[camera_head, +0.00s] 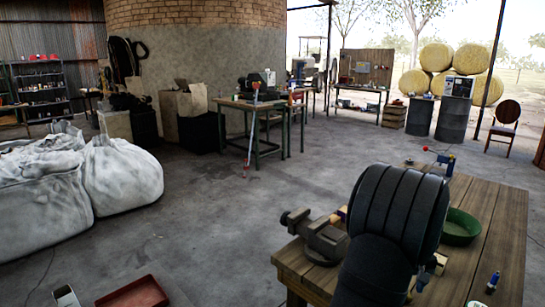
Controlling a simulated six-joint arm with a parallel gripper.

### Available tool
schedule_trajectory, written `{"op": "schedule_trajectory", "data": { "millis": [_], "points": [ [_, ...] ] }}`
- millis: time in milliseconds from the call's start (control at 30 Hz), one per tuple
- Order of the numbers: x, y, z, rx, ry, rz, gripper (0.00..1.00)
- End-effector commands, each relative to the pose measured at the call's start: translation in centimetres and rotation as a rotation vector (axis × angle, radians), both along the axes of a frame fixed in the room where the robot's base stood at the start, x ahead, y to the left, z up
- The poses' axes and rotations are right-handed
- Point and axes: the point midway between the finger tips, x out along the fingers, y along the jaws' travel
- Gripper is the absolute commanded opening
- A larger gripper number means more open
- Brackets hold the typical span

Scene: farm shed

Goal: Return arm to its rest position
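My black arm (385,225) rises in the foreground over the near wooden workbench (490,225). A thick ridged black section at its upper end covers the middle of the bench. I cannot make out my gripper or its fingers; whether it holds anything is hidden.
On the bench, a grey vise (318,238) stands left of the arm. A red tray (135,293) and white sacks (60,185) are at left. Mid-floor is clear.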

Motion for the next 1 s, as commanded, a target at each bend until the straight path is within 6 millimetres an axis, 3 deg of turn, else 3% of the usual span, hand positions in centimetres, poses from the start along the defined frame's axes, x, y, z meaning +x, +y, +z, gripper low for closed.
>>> {"op": "schedule_trajectory", "data": {
  "millis": [167, 200, 767, 1000],
  "points": [
    [-0.1, 0.1, -3.0, 0.003, 0.004, 0.0, 0.68],
    [0.0, 0.0, -2.7, 0.0, 0.0, 0.0, 0.68],
    [0.0, 0.0, 9.0, -0.001, -0.002, 0.0, 0.68],
    [-0.1, 0.1, 4.1, 0.003, 0.004, 0.0, 0.68]
  ]
}}
